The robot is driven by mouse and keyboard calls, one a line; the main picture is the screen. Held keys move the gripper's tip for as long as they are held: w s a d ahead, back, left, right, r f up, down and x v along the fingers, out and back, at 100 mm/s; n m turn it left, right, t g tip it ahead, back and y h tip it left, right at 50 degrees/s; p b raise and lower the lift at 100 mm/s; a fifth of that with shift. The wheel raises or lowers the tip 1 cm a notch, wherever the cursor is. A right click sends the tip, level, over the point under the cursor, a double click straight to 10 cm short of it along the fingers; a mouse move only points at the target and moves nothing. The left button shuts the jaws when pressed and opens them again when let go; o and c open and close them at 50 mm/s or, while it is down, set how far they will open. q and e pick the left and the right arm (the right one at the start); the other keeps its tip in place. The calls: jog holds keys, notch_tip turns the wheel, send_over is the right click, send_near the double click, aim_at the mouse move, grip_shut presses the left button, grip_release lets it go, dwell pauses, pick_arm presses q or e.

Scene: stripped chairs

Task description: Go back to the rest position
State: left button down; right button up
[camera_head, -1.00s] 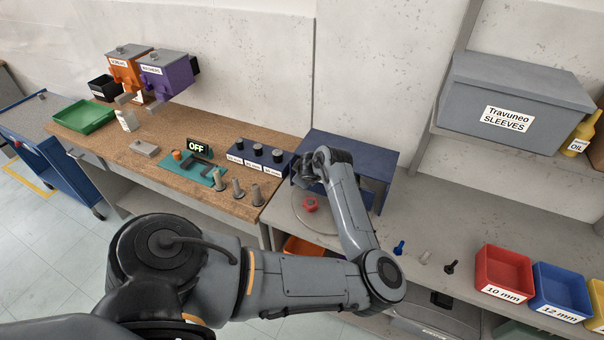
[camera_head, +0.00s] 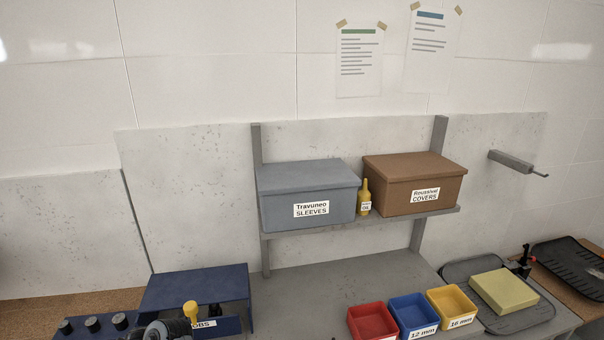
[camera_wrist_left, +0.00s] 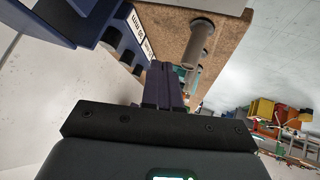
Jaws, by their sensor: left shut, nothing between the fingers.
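My left gripper (camera_wrist_left: 165,85) shows in the left wrist view with its two dark fingers together and nothing between them. It is close to a blue block with black knobs (camera_wrist_left: 118,42) and a grey peg (camera_wrist_left: 196,45) on the wooden bench top (camera_wrist_left: 165,25). In the head view only a grey part of my left arm shows at the bottom edge, in front of a blue box (camera_head: 195,285); its fingers are not clearly seen there. My right gripper is in neither view.
A shelf holds a grey SLEEVES box (camera_head: 308,190), a yellow bottle (camera_head: 364,197) and a brown COVERS box (camera_head: 415,182). Red (camera_head: 371,322), blue (camera_head: 413,315) and yellow (camera_head: 452,306) bins stand below. The grey bench top (camera_head: 340,280) behind them is clear.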

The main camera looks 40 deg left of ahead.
pick_arm(q)
jog(key=s+a+r+m+y, duration=0.3)
jog(key=a+r+m+y, duration=0.15)
jog(key=r, duration=0.35)
jog(key=w+d+r+m+t+h, duration=0.1)
jog(key=w+d+m+t, duration=0.85)
jog(key=w+m, duration=0.4)
jog(key=w+d+f+m+h, duration=0.25)
jog(key=d+f+h, duration=0.2)
jog(key=d, duration=0.75)
jog(key=w+d+f+m+h, duration=0.1)
jog(key=d+f+m+h, duration=0.3)
jog(key=d, duration=0.7)
jog(key=s+d+f+m+g+h, duration=0.15)
jog(key=s+d, duration=0.25)
jog(key=d, duration=0.5)
jog(key=s+d+f+m+g+h, duration=0.1)
jog(key=s+d+m+g+h, duration=0.1)
jog(key=s+d, duration=0.5)
notch_tip(320, 180, up, 16)
jog(key=w+d+p, duration=0.1)
jog(key=w+p, duration=0.1)
jog(key=p, duration=1.4)
jog(key=shift+w+d+r, duration=0.2)
jog(key=shift+r, duration=0.05)
